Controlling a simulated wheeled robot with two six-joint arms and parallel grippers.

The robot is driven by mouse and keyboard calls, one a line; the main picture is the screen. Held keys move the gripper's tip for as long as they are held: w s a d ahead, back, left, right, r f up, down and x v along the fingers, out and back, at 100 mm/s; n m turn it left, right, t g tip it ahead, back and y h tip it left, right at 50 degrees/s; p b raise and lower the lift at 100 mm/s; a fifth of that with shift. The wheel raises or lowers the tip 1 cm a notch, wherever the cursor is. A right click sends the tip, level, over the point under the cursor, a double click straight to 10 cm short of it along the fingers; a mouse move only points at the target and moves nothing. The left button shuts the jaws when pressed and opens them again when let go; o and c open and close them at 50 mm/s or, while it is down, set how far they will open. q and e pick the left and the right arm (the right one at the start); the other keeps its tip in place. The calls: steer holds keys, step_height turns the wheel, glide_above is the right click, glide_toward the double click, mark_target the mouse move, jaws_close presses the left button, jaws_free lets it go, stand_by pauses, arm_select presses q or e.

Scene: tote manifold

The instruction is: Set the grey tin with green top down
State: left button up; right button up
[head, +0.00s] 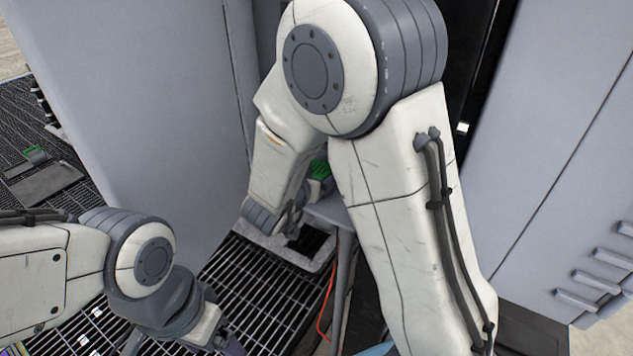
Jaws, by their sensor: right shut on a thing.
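A small green patch, which looks like the green top of the tin (319,170), shows in the gap between the links of my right arm. The grey body of the tin is mostly hidden. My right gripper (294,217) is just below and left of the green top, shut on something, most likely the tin. The fingers are small and partly covered by my own arm, so the contact is unclear. My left gripper (230,343) is low at the bottom edge, its fingertips cut off by the frame.
A grey stand (328,211) with thin legs is beside the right gripper. A pale grey frame or tray rim (276,248) lies just below it, with a dark opening. Metal grating (250,285) covers the floor. Large grey cabinets (150,110) rise on both sides. An orange cable (325,300) hangs by the stand.

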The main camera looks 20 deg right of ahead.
steer(key=shift+r, duration=0.1)
steer(key=shift+f, duration=0.2)
steer(key=o, duration=1.4)
steer(key=shift+c, duration=0.2)
steer(key=shift+r, duration=0.25)
steer(key=shift+s+a, duration=0.25)
steer(key=shift+a, duration=0.1)
steer(key=b+v, duration=0.1)
steer(key=v, duration=1)
steer(key=shift+s, duration=0.15)
steer(key=shift+r, duration=0.1)
